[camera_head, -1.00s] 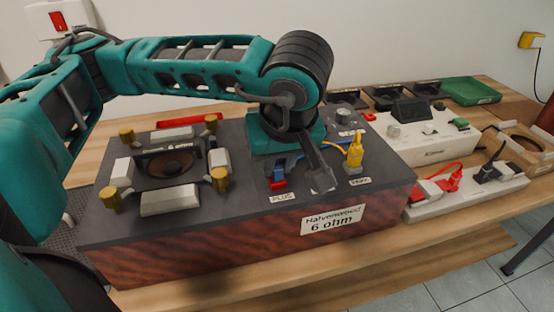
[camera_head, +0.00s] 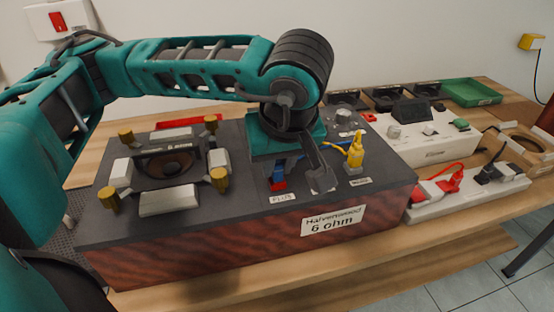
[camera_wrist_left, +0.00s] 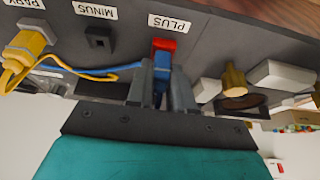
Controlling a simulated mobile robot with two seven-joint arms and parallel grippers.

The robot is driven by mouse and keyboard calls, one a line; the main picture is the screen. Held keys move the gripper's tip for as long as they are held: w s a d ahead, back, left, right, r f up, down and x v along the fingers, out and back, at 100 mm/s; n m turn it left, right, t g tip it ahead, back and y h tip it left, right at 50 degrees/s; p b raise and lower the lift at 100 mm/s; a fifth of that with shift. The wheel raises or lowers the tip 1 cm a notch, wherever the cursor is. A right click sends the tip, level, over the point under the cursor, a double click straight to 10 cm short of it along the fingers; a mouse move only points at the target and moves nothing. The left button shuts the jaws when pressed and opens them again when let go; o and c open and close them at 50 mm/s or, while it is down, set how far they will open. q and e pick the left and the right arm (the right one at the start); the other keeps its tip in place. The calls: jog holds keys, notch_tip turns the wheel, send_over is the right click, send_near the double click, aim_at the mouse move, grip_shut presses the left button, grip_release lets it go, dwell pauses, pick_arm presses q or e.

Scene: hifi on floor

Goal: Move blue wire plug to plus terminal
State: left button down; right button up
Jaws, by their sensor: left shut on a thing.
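My left gripper (camera_wrist_left: 161,84) is shut on the blue plug (camera_wrist_left: 162,66), with one grey finger on each side of it. The plug's front end meets the red terminal (camera_wrist_left: 164,45) at the PLUS label; how far in it sits I cannot tell. The head view shows the blue plug (camera_head: 279,171) upright just above the red terminal (camera_head: 278,185), partly hidden by my gripper. Its blue wire (camera_wrist_left: 123,70) runs off to the left in the wrist view. The black minus terminal (camera_wrist_left: 98,38) is empty. My right gripper is not in view.
A yellow plug (camera_head: 355,153) stands at the front right of the dark speaker box (camera_head: 240,196), by the PARK label (camera_wrist_left: 25,4). Brass posts and white blocks surround the speaker cone (camera_head: 168,167). A power strip (camera_head: 470,193) with plugs lies to the right.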

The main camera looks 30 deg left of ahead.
pick_arm(q)
jog(key=shift+b, duration=0.35)
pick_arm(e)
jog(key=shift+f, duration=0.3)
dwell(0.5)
pick_arm(q)
jog(key=c, duration=0.9)
grip_release()
jog(key=p+v, duration=0.2)
jog(key=v, duration=0.3)
jog(key=a+p+v, duration=0.1)
jog(key=p+v, duration=0.2)
jog(key=v, duration=0.3)
jog(key=w+p+v, duration=0.1)
jog(key=p+v, duration=0.1)
jog(key=v, duration=0.4)
jog(key=shift+a+r+p, duration=0.15)
jog(key=shift+r+p, duration=0.15)
jog(key=shift+r, duration=0.25)
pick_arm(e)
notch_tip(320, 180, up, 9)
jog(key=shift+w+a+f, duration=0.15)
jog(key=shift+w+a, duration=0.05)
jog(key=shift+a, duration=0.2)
